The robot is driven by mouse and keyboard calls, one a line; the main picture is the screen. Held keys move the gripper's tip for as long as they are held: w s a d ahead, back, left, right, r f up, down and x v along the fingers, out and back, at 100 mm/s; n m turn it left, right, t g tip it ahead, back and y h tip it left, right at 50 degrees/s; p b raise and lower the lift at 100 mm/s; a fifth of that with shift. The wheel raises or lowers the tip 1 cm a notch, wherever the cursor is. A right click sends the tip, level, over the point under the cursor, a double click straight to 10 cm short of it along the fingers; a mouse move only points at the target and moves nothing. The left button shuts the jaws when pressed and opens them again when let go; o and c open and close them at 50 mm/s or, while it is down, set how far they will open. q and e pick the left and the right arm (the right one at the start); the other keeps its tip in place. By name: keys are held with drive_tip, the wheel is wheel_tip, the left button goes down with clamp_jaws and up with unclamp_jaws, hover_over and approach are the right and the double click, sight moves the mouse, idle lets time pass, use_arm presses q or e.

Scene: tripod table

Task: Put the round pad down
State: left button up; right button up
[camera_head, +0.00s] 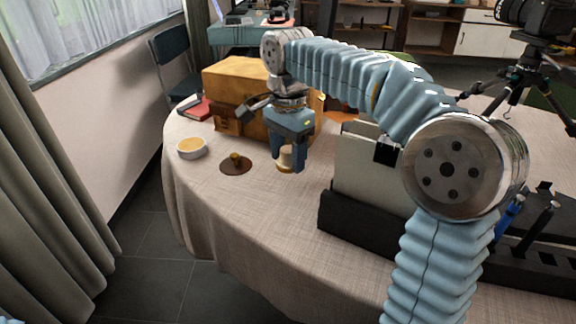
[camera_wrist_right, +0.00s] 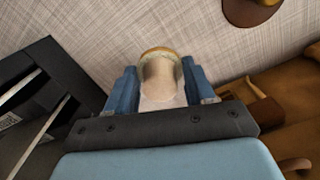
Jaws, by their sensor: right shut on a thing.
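My right gripper (camera_head: 288,161) points down over the left part of the table and is shut on a small round piece, cream with a tan rim, which I take to be the round pad (camera_head: 285,166). In the right wrist view the pad (camera_wrist_right: 160,72) sits between the two blue fingers, its tan rim toward the cloth. I cannot tell whether it touches the cloth. A dark brown disc with a knob (camera_head: 236,166) lies on the cloth just left of the gripper. My left gripper is not in view.
The round table (camera_head: 250,215) has a beige cloth. A wooden box (camera_head: 236,80) and a red book (camera_head: 197,109) are behind. A dark rack with light panels (camera_head: 362,180) stands right. Cloth in front of the gripper is clear.

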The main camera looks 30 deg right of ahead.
sight(288, 166)
drive_tip(key=shift+f, duration=1.5)
drive_tip(key=shift+f+b, duration=0.1)
drive_tip(key=shift+b, duration=0.2)
drive_tip(key=shift+f, duration=0.15)
drive_tip(key=o, duration=1)
drive_tip(key=shift+r, duration=0.35)
wheel_tip(288, 166, up, 12)
drive_tip(key=p, duration=0.3)
drive_tip(key=shift+f, duration=0.1)
